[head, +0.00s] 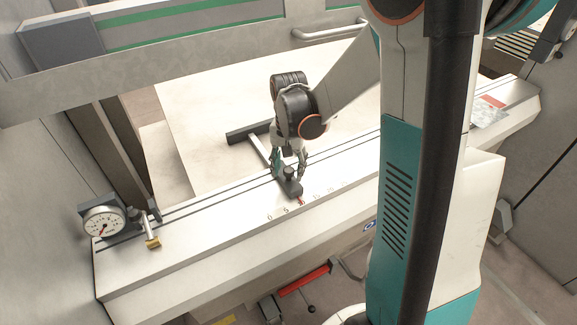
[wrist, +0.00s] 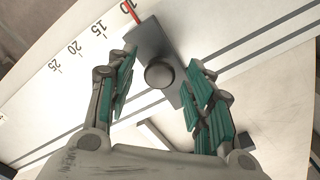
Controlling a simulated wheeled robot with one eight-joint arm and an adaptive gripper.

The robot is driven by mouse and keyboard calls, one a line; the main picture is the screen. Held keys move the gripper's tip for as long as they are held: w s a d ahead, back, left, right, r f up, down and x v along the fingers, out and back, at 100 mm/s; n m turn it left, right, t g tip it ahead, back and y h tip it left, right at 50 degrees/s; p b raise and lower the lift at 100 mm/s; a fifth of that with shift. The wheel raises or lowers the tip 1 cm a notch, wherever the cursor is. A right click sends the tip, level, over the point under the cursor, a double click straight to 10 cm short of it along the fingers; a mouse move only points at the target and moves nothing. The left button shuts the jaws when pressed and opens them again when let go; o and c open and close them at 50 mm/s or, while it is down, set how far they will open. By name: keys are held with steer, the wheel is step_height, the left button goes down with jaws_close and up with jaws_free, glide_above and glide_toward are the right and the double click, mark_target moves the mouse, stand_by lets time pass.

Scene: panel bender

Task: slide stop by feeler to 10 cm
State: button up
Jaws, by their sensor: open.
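The slide stop (head: 291,186) is a dark block with a round knob, sitting on the slotted white beam. A pale arm runs back from it to a dark bar (head: 250,132). In the wrist view the stop (wrist: 148,42) has a dark knob (wrist: 159,75), and its red pointer (wrist: 133,12) lies beside the printed 10. The scale (wrist: 76,47) also shows 15, 20 and 25. My gripper (head: 288,172) is open over the stop. In the wrist view its teal-padded fingers (wrist: 160,88) stand either side of the knob, with visible gaps.
A dial gauge (head: 103,219) stands at the beam's left end, beside a small brass-tipped fitting (head: 152,242). A pale sheet or table (head: 215,85) lies behind the beam. A red handle (head: 304,280) sits below the front. A clear packet (head: 489,112) lies at the beam's right end.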

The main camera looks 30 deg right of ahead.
mark_target(289, 169)
step_height(289, 169, up, 12)
stand_by(0.6)
